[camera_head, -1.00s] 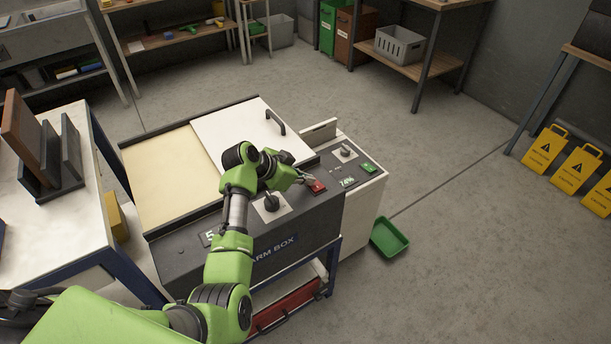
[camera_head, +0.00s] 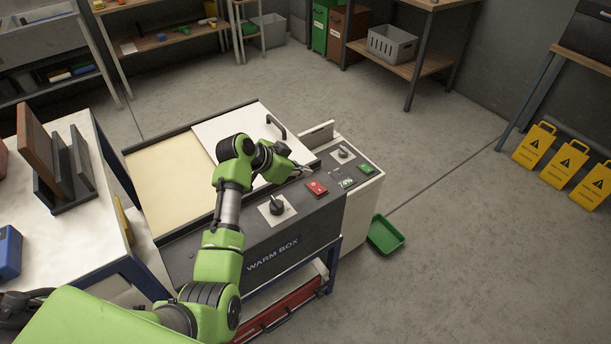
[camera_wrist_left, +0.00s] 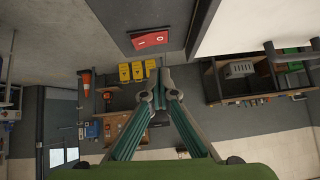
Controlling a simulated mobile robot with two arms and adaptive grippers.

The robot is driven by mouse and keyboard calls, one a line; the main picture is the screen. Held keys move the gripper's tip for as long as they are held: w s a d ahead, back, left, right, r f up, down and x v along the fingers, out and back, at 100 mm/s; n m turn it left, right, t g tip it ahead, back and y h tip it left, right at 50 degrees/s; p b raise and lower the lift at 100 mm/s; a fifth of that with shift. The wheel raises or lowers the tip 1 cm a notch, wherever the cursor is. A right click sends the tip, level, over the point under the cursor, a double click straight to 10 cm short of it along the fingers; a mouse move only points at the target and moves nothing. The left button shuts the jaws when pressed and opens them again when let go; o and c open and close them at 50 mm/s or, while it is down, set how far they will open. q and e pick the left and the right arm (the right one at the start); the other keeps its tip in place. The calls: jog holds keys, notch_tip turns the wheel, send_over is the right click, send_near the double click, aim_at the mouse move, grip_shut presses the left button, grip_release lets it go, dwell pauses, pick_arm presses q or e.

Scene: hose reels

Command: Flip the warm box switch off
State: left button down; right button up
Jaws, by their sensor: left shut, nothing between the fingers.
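The warm box (camera_head: 303,235) is a dark-fronted cabinet with a white lid, labelled WARM BOX. Its switch (camera_head: 317,188) is a red rocker with white marks on the sloped top panel, right of a black knob (camera_head: 277,205). In the left wrist view the red switch (camera_wrist_left: 150,40) shows above the fingertips, with I and O marks; I cannot tell which side is pressed. My left gripper (camera_head: 301,170) is just behind and left of the switch, apart from it. Its fingers (camera_wrist_left: 160,88) meet and are empty. My right gripper is out of view.
A white unit with a green button (camera_head: 366,168) and a small display adjoins the box on the right. The lid handle (camera_head: 276,127) stands up near my arm. A green tray (camera_head: 386,235) lies on the floor. A table (camera_head: 75,240) with a dark rack stands left.

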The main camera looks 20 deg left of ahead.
pick_arm(q)
jog(key=v, duration=0.7)
jog(key=shift+a+b, duration=0.25)
jog(key=shift+b, duration=0.2)
jog(key=shift+w, duration=0.15)
